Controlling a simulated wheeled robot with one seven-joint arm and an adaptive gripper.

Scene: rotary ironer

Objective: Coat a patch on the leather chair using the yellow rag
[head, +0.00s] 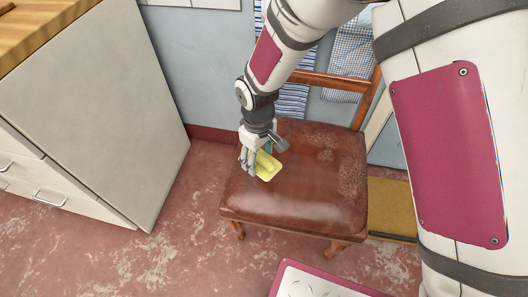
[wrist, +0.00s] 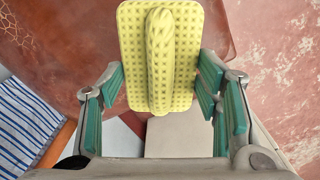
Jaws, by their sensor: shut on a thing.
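The leather chair (head: 310,195) has a reddish-brown seat and a wooden frame. Its seat looks worn and speckled at the right side and along the back, with a paler sheen near the front. The yellow rag (head: 267,166) is at the left part of the seat, in my gripper (head: 254,162). In the wrist view the yellow rag (wrist: 130,50) is a dotted pad with a raised ridge, between the green-padded fingers of my gripper (wrist: 160,92). My gripper is shut on it. I cannot tell whether the rag's underside touches the leather.
A pale cabinet (head: 100,110) with drawers and a wooden top stands left of the chair. Striped and checked cloths (head: 350,55) hang on the wall behind. A tan box-like thing (head: 392,207) is on the floor right of the chair. The red floor (head: 185,235) at front left is clear.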

